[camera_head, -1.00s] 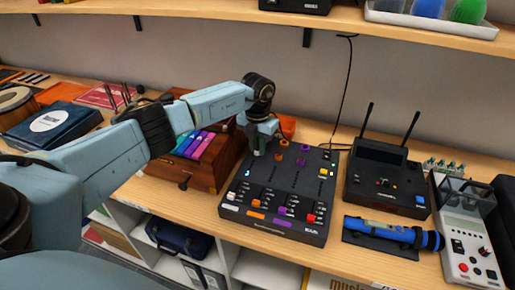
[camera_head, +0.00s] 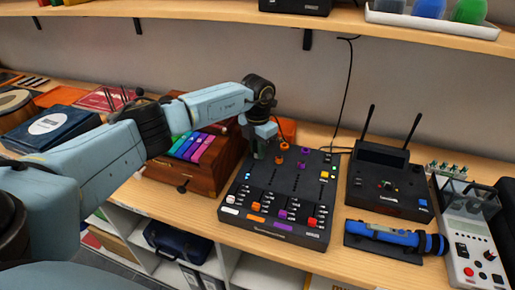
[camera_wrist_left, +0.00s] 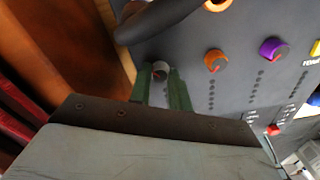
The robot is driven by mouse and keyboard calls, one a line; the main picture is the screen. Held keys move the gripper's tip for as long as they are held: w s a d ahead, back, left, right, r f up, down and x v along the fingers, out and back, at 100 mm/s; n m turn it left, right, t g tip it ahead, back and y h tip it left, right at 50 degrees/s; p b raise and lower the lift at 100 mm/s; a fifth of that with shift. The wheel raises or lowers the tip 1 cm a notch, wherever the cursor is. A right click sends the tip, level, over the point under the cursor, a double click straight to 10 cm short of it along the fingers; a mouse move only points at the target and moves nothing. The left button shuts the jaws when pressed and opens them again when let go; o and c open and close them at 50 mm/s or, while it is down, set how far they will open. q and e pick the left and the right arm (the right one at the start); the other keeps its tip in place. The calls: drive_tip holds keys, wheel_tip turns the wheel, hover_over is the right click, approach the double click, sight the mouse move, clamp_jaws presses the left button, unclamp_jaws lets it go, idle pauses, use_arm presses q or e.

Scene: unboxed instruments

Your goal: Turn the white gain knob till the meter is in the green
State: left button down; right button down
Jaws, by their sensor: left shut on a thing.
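A black mixer panel (camera_head: 268,194) lies on the wooden bench, with coloured knobs at its far end and fader caps near its front. My left gripper (camera_head: 262,151) is down at the panel's far left corner. In the left wrist view its two green fingers (camera_wrist_left: 160,88) are shut on the white gain knob (camera_wrist_left: 160,68), one on each side. The gripper hides this knob in the head view. A small bluish-white light (camera_head: 247,175) shows below the gripper. I cannot read a meter level or a green zone. My right gripper is not in view.
Orange (camera_wrist_left: 216,60) and purple (camera_wrist_left: 272,48) knobs sit right of the white one. A wooden box with coloured bars (camera_head: 205,170) stands close left. A black device with two antennas (camera_head: 385,185) and a blue tool (camera_head: 390,236) lie to the right.

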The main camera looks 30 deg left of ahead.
use_arm(q)
drive_tip(key=c, duration=1.3)
unclamp_jaws()
drive_tip(key=shift+r, duration=0.15)
wheel_tip(320, 180, up, 13)
drive_tip(key=shift+r, duration=0.1)
